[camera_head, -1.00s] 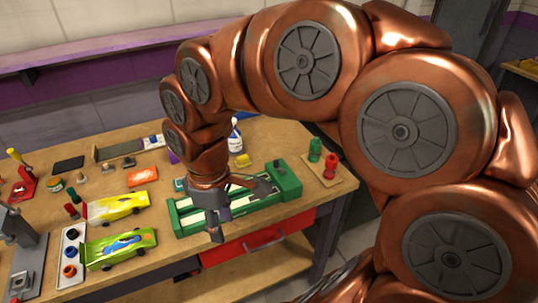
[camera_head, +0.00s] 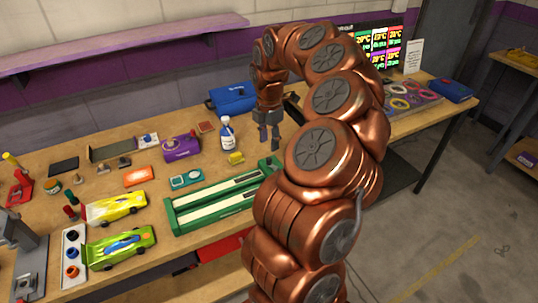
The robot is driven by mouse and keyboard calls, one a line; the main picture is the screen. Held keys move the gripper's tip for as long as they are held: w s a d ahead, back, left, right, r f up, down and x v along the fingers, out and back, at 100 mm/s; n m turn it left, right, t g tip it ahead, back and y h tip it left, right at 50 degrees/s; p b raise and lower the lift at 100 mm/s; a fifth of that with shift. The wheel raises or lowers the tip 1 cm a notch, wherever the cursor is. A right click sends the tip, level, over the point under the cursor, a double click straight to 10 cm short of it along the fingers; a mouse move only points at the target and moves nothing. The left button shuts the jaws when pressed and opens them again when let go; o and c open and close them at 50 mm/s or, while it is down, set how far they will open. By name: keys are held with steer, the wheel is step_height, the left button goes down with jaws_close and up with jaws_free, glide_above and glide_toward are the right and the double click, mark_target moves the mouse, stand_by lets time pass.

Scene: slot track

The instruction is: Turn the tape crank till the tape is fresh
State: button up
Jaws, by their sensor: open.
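A long green device (camera_head: 172,220) with two pale strips (camera_head: 215,197) lies at the front of the workbench. I cannot tell for sure that these strips are the tape. Its right end is hidden behind my arm, and no crank can be made out. My gripper (camera_head: 270,146) points down with its fingers apart and nothing between them. It is behind the device's right part in the picture, above the bench and apart from the device.
A white bottle (camera_head: 227,134), a yellow block (camera_head: 236,158) and a purple box (camera_head: 181,147) stand left of my gripper. A blue case (camera_head: 232,99) is behind it. Yellow (camera_head: 117,208) and green (camera_head: 120,249) cars are at left. Lit screens (camera_head: 379,45) stand at back right.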

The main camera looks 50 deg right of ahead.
mark_target(269, 158)
steer(key=shift+f+p, duration=0.95)
steer(key=shift+f, duration=2.6)
jaws_close()
